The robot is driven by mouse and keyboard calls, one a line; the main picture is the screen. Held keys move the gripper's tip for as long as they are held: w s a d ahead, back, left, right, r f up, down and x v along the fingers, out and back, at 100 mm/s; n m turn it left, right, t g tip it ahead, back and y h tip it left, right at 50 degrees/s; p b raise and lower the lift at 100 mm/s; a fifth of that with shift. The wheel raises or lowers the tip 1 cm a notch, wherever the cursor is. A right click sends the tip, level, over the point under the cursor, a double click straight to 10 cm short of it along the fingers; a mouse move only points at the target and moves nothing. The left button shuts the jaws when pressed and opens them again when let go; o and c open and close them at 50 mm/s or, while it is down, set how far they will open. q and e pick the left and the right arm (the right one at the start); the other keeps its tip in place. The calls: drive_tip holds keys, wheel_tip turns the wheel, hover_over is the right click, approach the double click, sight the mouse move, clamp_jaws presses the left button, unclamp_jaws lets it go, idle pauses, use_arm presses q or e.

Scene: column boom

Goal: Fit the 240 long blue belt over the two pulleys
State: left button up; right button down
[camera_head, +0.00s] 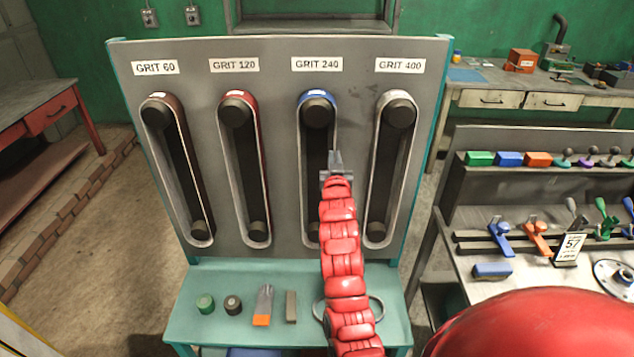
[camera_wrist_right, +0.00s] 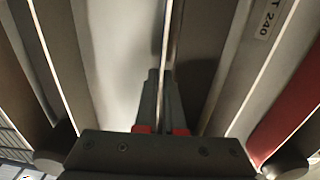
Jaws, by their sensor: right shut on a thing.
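The blue belt (camera_head: 316,96) shows as a blue band over the upper black round support (camera_head: 318,110) under the GRIT 240 label. Its long loop hangs down the grey panel. A lower black round support (camera_head: 314,232) is partly hidden by my arm. My right gripper (camera_head: 335,158) is at the right run of this loop, about midway down its upper half. In the right wrist view its fingers (camera_wrist_right: 160,85) are shut on a thin pale strip, the belt's edge. The lower right of the loop is hidden behind my red arm. My left gripper is out of view.
Similar loops hang at GRIT 60 (camera_head: 178,150), GRIT 120 (camera_head: 243,150) and GRIT 400 (camera_head: 391,150), close on both sides. A teal shelf (camera_head: 215,335) below carries small blocks. A grey bench (camera_head: 480,262) with tools stands to the right.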

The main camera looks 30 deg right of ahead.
drive_tip(key=shift+r+b, duration=0.35)
idle(0.5)
idle(0.3)
drive_tip(key=b+v, duration=0.1)
drive_tip(key=v, duration=0.9)
idle(1.4)
